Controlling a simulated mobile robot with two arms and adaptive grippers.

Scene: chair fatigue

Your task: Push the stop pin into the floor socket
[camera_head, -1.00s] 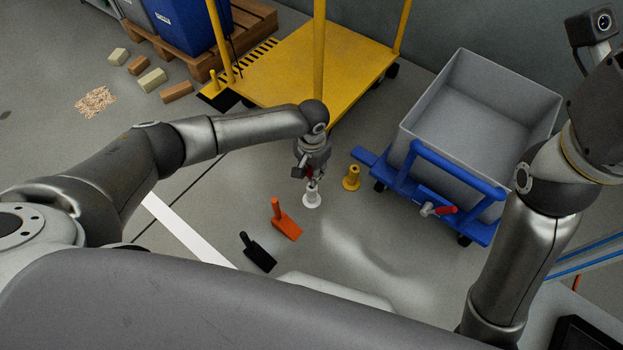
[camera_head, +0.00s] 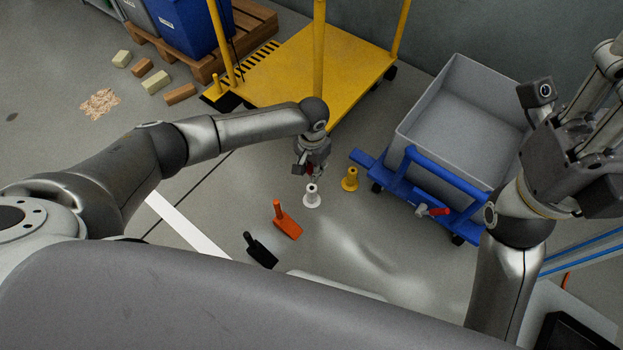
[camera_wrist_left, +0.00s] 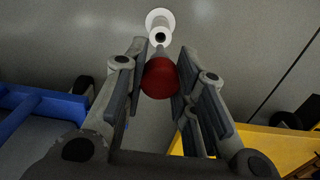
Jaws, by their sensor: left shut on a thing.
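My left gripper (camera_head: 315,174) is shut on the stop pin, whose red knob shows in the left wrist view (camera_wrist_left: 160,78) between the two fingers. The pin's grey lower end is mostly hidden behind the knob. A white flanged floor socket (camera_head: 312,198) with a dark round hole stands on the floor just below the gripper. It also shows in the left wrist view (camera_wrist_left: 160,22), just beyond the knob. I cannot tell whether the pin's tip touches the socket. My right gripper (camera_head: 598,85) is raised at the right edge, partly cut off; its jaws are unclear.
A yellow flanged piece (camera_head: 350,180) stands right of the white socket. A blue-framed cart with a grey bin (camera_head: 460,110) is further right. A yellow platform cart (camera_head: 300,65) stands behind. An orange wedge (camera_head: 287,225) and a black wedge (camera_head: 262,252) lie in front.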

